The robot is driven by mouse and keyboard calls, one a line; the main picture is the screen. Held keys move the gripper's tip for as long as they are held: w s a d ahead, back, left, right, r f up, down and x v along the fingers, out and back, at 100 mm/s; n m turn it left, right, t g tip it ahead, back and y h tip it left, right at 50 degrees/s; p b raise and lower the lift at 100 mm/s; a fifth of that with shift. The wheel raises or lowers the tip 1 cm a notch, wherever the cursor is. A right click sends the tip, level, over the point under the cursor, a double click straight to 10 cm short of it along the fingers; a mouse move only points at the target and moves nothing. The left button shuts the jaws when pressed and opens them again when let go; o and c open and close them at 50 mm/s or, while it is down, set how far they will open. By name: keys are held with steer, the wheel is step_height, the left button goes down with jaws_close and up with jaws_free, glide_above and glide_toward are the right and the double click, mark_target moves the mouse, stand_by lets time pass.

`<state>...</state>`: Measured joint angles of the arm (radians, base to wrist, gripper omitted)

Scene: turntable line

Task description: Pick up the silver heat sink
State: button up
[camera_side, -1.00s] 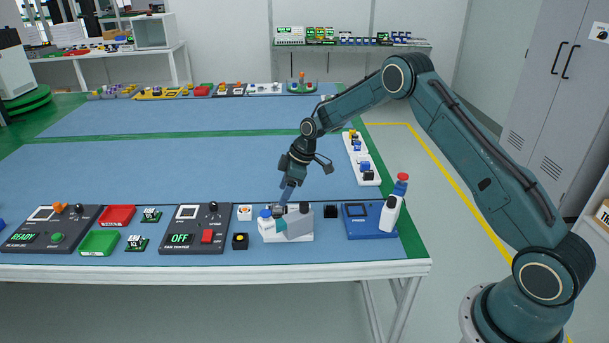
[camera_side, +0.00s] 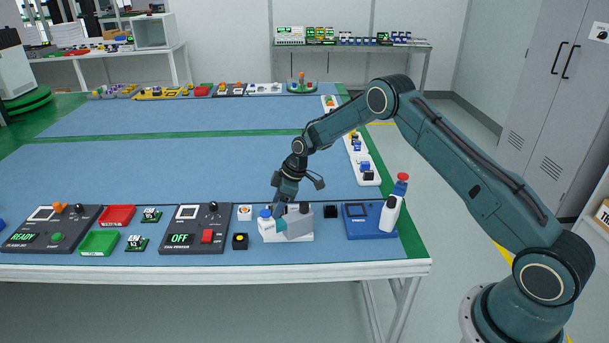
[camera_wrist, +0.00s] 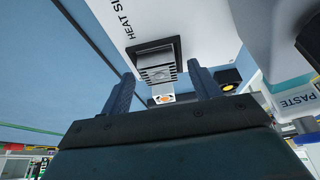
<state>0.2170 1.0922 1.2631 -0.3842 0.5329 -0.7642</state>
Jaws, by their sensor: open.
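The silver heat sink (camera_wrist: 157,70) sits in a dark square frame on a white plate (camera_wrist: 120,14) with partly visible lettering starting "HEAT SI". In the wrist view my gripper (camera_wrist: 160,74) is open, with one blue finger on either side of the heat sink and no visible contact. In the side view my gripper (camera_side: 279,206) is low over the back left of the white station (camera_side: 295,238). The heat sink cannot be made out there, being hidden or too small.
A grey and white part marked PASTE (camera_wrist: 296,101) stands close at right in the wrist view. The blue mat behind is clear.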

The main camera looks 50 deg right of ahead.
stand_by(0.4)
steer(key=c, duration=1.1)
steer(key=shift+r, duration=0.15)
steer(key=shift+c, duration=0.2)
step_height(320, 180, up, 20)
